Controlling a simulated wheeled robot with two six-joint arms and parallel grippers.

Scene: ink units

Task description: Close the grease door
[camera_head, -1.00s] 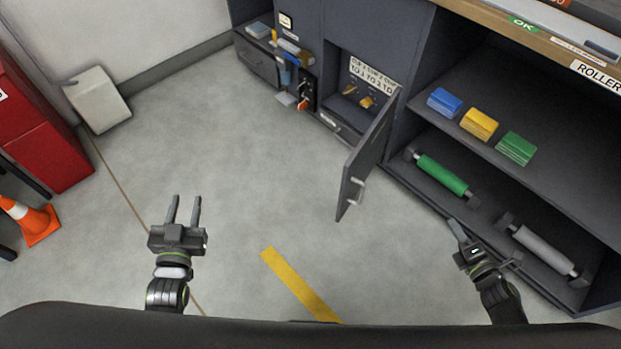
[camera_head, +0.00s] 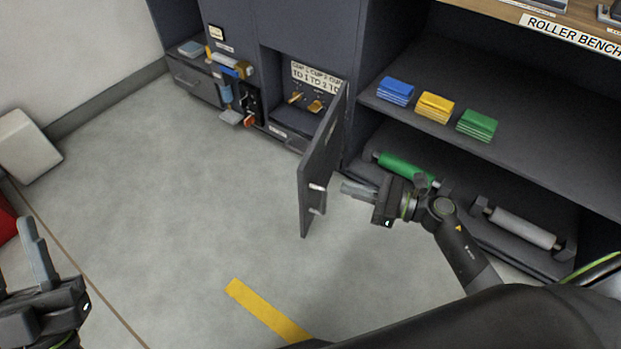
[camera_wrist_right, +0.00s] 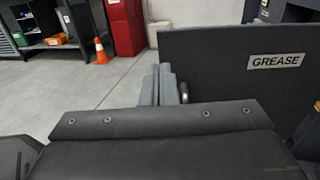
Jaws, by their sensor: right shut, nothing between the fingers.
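The grease door (camera_head: 322,165) stands swung open from the dark cabinet, with a metal handle (camera_head: 317,198) on its outer side near the free edge. In the right wrist view the door (camera_wrist_right: 220,80) carries a GREASE label (camera_wrist_right: 275,61). The grease compartment (camera_head: 308,95) behind it is open, with small brass parts inside. My right gripper (camera_head: 346,188) is shut and empty, just right of the door near its handle; whether it touches is unclear. It also shows in the right wrist view (camera_wrist_right: 160,70).
The roller bench shelf (camera_head: 540,150) at the right bears blue, yellow and green stacks. A green roller (camera_head: 405,168) and a grey roller (camera_head: 522,229) lie below, close to my right arm. A drawer (camera_head: 195,82) is left of the compartment. The floor left of the door is clear.

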